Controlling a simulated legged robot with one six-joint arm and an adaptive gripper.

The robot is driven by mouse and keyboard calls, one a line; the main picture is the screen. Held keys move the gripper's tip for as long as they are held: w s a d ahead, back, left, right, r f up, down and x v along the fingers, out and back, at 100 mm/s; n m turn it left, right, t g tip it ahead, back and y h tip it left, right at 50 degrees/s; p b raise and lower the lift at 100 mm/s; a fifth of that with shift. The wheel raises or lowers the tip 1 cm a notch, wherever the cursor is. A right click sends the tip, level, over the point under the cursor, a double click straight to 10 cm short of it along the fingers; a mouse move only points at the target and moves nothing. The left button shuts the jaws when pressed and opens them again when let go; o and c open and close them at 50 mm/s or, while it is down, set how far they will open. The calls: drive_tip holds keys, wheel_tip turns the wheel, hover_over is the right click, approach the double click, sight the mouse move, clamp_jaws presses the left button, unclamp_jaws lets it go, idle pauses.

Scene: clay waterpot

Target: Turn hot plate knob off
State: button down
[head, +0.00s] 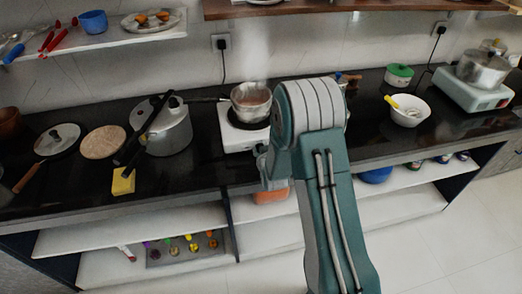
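A white hot plate (231,134) stands on the black counter near the middle. A metal saucepan (250,98) with a dark handle pointing left sits on its dark burner, with faint steam above. My gripper (265,164) is mostly hidden behind my arm, low in front of the middle hot plate. Its fingers cannot be made out.
A lidded pot (168,132) with a long dark handle and a yellow sponge (123,181) are left of the hot plate. A white bowl (409,111) and green-lidded pot (399,76) are to the right. Open shelves (345,203) lie below the counter.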

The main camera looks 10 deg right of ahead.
drive_tip(key=c, duration=0.7)
unclamp_jaws()
drive_tip(key=v, duration=1.2)
drive_tip(key=shift+a+f, duration=0.1)
